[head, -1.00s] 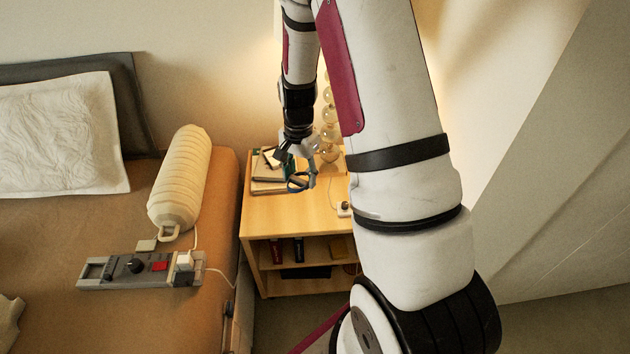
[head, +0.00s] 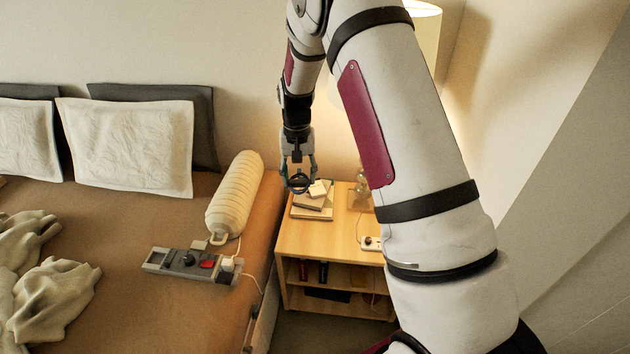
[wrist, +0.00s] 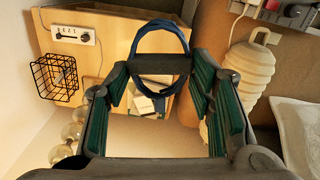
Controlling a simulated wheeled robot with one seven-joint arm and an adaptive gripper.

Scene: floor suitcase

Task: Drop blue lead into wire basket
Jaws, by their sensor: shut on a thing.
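The blue lead (wrist: 181,38) is a coiled loop held at the fingertips of my gripper (wrist: 160,68). In the head view, the lead (head: 300,185) hangs below my gripper (head: 298,172), over the back left of the wooden nightstand. The fingers are shut on the lead.
A stack of books (head: 312,207) lies on the nightstand (head: 310,240) below my gripper. Glass balls of a lamp (head: 360,195) stand close to its right. The bed (head: 130,220) with a cream ribbed cylinder (head: 235,195) is at the left.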

